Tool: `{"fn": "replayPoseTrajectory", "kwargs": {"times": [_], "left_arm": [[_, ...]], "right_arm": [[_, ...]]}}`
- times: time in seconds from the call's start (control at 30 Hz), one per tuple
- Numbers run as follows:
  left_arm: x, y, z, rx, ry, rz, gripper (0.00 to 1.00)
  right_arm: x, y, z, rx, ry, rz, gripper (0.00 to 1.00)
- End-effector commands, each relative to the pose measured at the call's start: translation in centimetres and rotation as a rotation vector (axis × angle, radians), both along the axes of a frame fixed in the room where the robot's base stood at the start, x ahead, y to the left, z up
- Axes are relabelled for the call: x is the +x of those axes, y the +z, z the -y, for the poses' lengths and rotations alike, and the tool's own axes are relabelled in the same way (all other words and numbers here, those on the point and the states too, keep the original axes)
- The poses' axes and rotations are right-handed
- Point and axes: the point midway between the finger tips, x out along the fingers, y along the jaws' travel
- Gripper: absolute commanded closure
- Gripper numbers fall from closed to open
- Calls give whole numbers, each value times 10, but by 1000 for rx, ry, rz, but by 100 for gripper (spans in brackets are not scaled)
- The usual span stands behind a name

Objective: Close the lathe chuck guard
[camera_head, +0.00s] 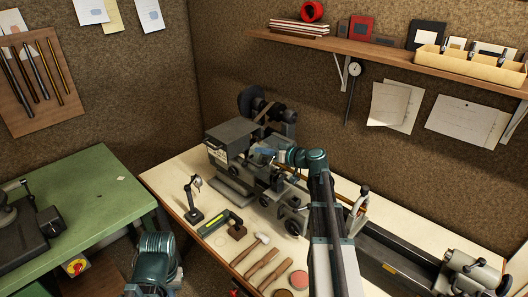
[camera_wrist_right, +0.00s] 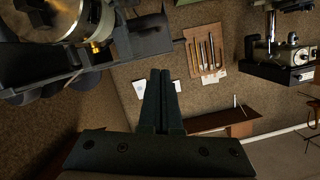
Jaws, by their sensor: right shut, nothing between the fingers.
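The lathe (camera_head: 235,150) stands on the pale bench, its grey headstock toward the left. My right arm reaches over it, with its wrist just right of the headstock. A small bluish piece (camera_head: 262,156) there may be the chuck guard; I cannot tell its outline or how far it is open. In the right wrist view, the round metal chuck (camera_wrist_right: 85,22) with a brass-coloured part shows at upper left. My right gripper (camera_wrist_right: 160,75) is shut and empty, its fingertips apart from the chuck. My left arm shows at lower left in the head view, but its gripper does not.
The lathe bed and tailstock (camera_head: 465,272) extend to the right. A green bench (camera_head: 85,195) stands at left. A wall shelf (camera_head: 350,45) runs above.

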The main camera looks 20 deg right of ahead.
Motion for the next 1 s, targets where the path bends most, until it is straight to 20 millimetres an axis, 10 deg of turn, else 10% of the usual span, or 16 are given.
{"fn": "replayPoseTrajectory", "kwargs": {"times": [0.4, 1.0], "left_arm": [[0, 17, 0, -1, 4, 0, 100], [0, 17, 0, -1, 5, 0, 100]], "right_arm": [[-72, 17, 34, 1, -6, 0, 100], [-81, 14, 31, -1, 11, -14, 100]]}}
